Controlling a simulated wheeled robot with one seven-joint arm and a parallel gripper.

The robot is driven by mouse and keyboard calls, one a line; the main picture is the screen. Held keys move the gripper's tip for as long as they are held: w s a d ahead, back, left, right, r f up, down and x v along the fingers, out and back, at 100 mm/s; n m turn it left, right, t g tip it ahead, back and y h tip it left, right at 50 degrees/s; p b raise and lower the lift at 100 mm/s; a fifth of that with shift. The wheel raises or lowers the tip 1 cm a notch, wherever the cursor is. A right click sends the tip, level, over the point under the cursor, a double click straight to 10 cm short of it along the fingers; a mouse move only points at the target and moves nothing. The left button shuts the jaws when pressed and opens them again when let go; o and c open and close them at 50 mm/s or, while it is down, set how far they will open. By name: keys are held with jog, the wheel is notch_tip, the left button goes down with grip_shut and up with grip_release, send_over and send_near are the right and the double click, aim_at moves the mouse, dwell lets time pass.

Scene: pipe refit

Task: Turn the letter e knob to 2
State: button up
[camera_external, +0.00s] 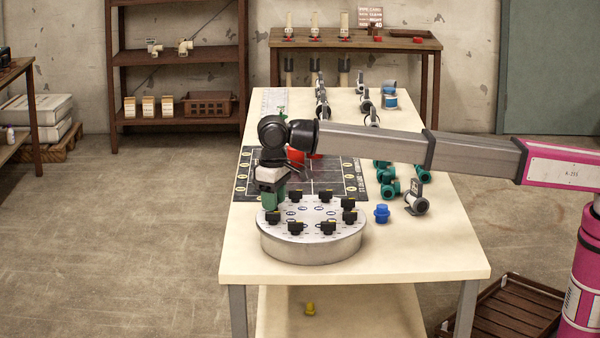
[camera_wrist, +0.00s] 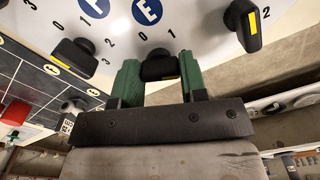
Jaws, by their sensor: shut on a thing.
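A round metal dial stand (camera_external: 312,247) with several black knobs sits on the near part of the table. My gripper (camera_external: 270,203) is down over the stand's left rim, and its green fingers hide the knob there. In the wrist view my gripper (camera_wrist: 158,82) has one finger on each side of a black knob (camera_wrist: 158,62) and is shut on it. The blue circled letter E (camera_wrist: 147,11) is printed just above this knob, with the figures 0 and 1 close by.
A neighbouring knob (camera_wrist: 75,52) stands left of my fingers and another knob (camera_wrist: 243,25) to the right. Behind the stand lies a black gridded mat (camera_external: 325,178). A blue fitting (camera_external: 382,213) and a grey valve (camera_external: 416,202) stand to its right. The table's front is clear.

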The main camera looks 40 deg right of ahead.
jog(key=shift+m, duration=0.6)
jog(key=o, duration=0.9)
notch_tip(320, 180, up, 11)
jog(key=shift+f, duration=0.1)
dwell(0.4)
